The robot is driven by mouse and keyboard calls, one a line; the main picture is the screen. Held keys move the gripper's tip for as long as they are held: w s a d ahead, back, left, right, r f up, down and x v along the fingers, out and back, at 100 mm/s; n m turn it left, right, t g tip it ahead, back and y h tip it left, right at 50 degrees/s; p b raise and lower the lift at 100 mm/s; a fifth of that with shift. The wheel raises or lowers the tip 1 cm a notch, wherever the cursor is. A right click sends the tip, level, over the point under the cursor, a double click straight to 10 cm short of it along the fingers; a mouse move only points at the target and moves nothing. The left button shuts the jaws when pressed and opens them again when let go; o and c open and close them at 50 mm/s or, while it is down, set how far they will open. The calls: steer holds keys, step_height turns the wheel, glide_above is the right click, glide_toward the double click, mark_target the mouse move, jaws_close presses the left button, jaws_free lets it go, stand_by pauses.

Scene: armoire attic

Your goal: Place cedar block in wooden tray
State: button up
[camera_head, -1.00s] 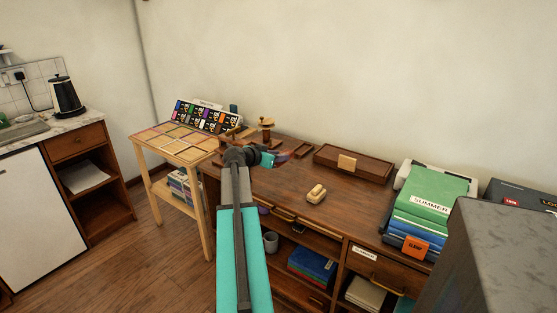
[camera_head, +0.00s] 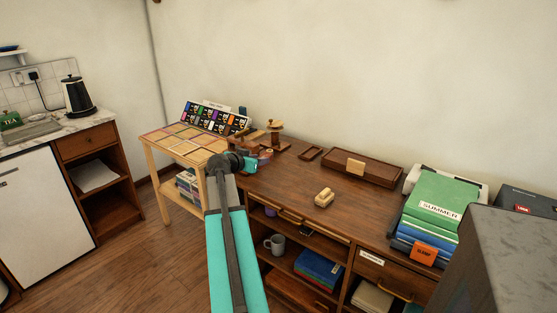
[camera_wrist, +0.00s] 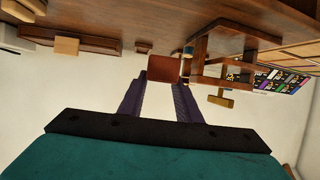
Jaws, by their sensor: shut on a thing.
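A reddish-brown block (camera_wrist: 163,68), which looks like the cedar block, sits between the fingertips of my gripper (camera_wrist: 158,82) in the wrist view. My gripper is shut on it. In the head view my gripper (camera_head: 262,159) is over the left end of the desk, and the block is hard to make out there. A long, low wooden tray (camera_head: 386,177) lies at the back of the desk against the wall, to the right of my gripper and apart from it. A pale wooden piece (camera_head: 355,167) stands at its front.
A small wooden tray (camera_head: 309,153) and a wooden stand (camera_head: 276,133) are near my gripper. A pale wooden object (camera_head: 324,197) lies on the desk's front middle. Green and blue binders (camera_head: 436,205) stack at right. The desk between is mostly clear.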

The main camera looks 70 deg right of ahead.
steer(key=w+a+r+n+t+y, duration=0.15)
steer(key=w+a+n+t, duration=0.35)
steer(key=w+a, duration=1.05)
steer(key=w+a+r+n+t+y, duration=0.15)
steer(key=w+a+n+t, duration=0.4)
steer(key=w+a, duration=1)
steer(key=w+a+r+n+t+y, duration=0.1)
steer(key=w+a+n+y, duration=0.2)
steer(key=a, duration=1.1)
steer(key=w+a+r+n+t+y, duration=0.2)
steer(key=w+a+y, duration=0.1)
steer(key=a, duration=1.1)
steer(key=w+a+r+n+t+y, duration=0.1)
steer(key=w+a+r+n+y, duration=0.1)
steer(key=a, duration=1.3)
steer(key=w+n+y, duration=0.1)
steer(key=y, duration=0.1)
steer(key=shift+r+n+y, duration=0.25)
steer(key=shift+n+y, duration=0.05)
steer(key=shift+n, duration=0.05)
steer(key=shift+s+t, duration=0.1)
steer(key=shift+t, duration=0.15)
